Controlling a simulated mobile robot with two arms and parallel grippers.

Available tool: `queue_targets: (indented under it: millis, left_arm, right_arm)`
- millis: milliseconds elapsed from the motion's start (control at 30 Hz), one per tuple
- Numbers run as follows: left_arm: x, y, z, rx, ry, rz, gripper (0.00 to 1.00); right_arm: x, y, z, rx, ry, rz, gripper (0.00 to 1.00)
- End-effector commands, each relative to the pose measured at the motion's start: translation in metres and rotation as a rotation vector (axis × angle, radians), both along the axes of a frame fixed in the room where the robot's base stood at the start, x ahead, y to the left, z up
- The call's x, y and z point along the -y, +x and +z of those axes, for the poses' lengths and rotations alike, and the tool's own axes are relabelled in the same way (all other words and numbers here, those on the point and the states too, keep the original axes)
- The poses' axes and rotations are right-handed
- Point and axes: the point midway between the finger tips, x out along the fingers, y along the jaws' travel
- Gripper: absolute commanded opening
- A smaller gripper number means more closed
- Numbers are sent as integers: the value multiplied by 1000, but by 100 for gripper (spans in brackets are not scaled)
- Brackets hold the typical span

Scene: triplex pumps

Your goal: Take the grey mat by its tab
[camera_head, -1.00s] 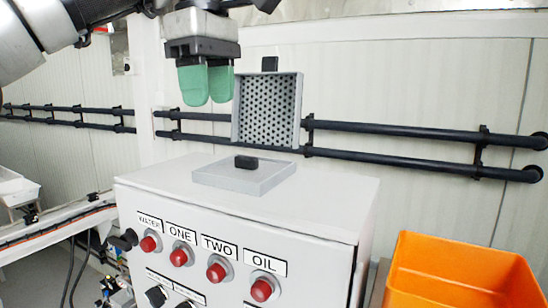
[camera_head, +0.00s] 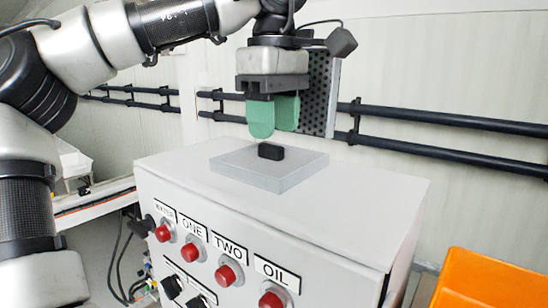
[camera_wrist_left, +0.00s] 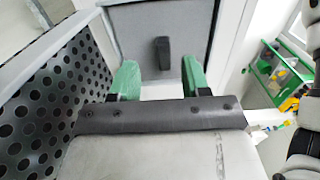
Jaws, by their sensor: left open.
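My left gripper (camera_head: 274,130) has green fingers pointing down, just above the tab. It is open and empty. In the left wrist view, the mat (camera_wrist_left: 125,35) shows ahead, and the tab (camera_wrist_left: 163,53) appears between the two green fingertips (camera_wrist_left: 160,76), apart from both. My right gripper is not in view.
A perforated panel (camera_head: 319,95) stands upright behind my left gripper, partly hidden by it; it also fills the left of the wrist view (camera_wrist_left: 45,100). The cabinet top (camera_head: 370,195) is clear around the tray. An orange bin (camera_head: 490,280) stands at lower right.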

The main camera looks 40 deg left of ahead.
Motion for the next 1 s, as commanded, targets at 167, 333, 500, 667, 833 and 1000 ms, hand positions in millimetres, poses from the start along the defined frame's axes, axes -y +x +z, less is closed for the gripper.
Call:
queue_targets:
  millis: [167, 333, 500, 667, 833, 1000]
  left_arm:
    - [-1, -1, -23, -2, -1, -2, 47]
    - [-1, -1, -34, 1, -1, 0, 47]
    - [-1, -1, -34, 1, 0, 0, 47]
    - [-1, -1, -34, 1, 0, 0, 24]
    - [-1, -1, -34, 1, 0, 0, 0]
    - [-1, -1, -34, 1, 0, 0, 0]
  right_arm:
    - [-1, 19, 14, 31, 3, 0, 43]
    - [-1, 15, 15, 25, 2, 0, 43]
    - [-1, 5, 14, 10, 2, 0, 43]
    - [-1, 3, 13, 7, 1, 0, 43]
    - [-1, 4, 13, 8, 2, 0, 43]
    - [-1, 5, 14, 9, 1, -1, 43]
